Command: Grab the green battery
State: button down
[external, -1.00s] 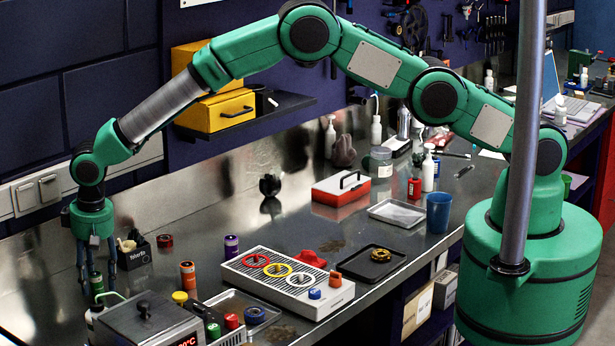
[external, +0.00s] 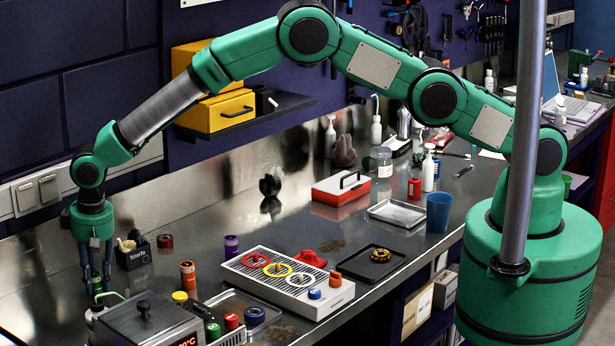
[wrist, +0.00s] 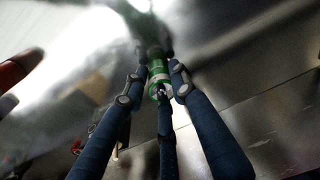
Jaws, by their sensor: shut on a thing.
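My gripper (external: 97,280) points straight down at the far left of the bench. It is shut on the green battery (external: 97,287), which stands upright between the fingers and is mostly hidden by them in the external view. In the wrist view the fingertips of my gripper (wrist: 158,74) press on the sides of the green battery (wrist: 156,62). I cannot tell whether its lower end touches the bench.
A grey box with a red display (external: 150,322) stands close in front of my gripper. A black holder (external: 133,254) is just to the right. An orange battery (external: 188,278) and a purple one (external: 231,246) stand farther right. Bare bench lies behind the holder.

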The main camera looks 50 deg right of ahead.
aim_at(98, 273)
jog(key=shift+r, duration=0.15)
jog(key=shift+r, duration=0.85)
jog(key=shift+s+d+r, duration=0.2)
jog(key=shift+r, duration=0.25)
jog(key=shift+s+d+r, duration=0.15)
jog(key=shift+r, duration=0.25)
jog(key=s+d, duration=0.3)
jog(key=s+d+r, duration=0.1)
jog(key=s+d, duration=0.2)
jog(key=s, duration=0.1)
jog(key=s+d, duration=0.4)
jog(key=shift+d+r+b, duration=0.1)
jog(key=shift+r+b, duration=0.1)
jog(key=shift+b, duration=0.15)
